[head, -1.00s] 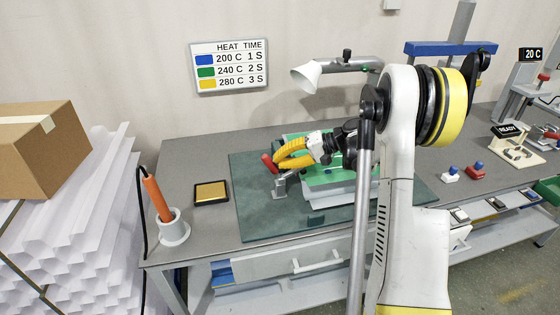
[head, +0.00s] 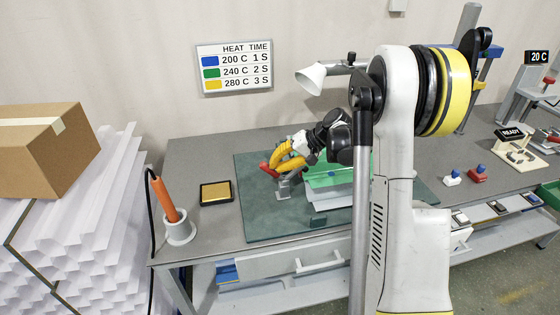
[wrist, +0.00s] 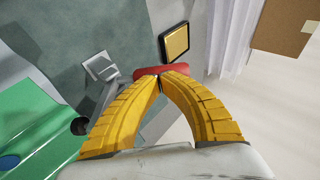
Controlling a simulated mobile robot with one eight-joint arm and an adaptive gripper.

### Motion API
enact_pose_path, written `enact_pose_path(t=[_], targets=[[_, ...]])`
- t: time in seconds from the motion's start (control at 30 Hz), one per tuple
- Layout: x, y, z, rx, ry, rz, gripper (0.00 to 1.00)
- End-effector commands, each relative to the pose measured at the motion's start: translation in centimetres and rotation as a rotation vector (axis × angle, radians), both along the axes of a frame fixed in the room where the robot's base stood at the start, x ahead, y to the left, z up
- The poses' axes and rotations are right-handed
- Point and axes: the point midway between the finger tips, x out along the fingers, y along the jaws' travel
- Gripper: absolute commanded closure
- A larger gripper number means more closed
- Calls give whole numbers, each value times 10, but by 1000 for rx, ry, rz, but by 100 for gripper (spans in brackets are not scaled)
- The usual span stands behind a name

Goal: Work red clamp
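The red clamp has a red handle (head: 265,168) and a grey metal base (head: 284,189) on the left part of the dark green mat (head: 256,215). In the wrist view the red handle (wrist: 178,69) lies across my yellow fingertips. My gripper (head: 271,170) reaches the handle from the right. Its fingers (wrist: 159,76) come together at the handle and look shut on it; the contact itself is partly hidden. A green sheet (head: 325,179) lies right of the clamp, over a pale piece (head: 325,202). My arm hides their right side.
A gold pad in a black frame (head: 216,193) and an orange tool in a white holder (head: 167,200) stand on the left. A lamp (head: 311,78) hangs behind. The mat's front left is clear.

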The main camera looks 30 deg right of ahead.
Motion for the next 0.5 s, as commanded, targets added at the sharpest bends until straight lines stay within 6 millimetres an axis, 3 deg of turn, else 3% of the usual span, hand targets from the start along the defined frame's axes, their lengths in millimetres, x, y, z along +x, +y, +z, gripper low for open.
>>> enact_pose_path(t=[0.5], targets=[[8,29,-22,-425,121,2,100]])
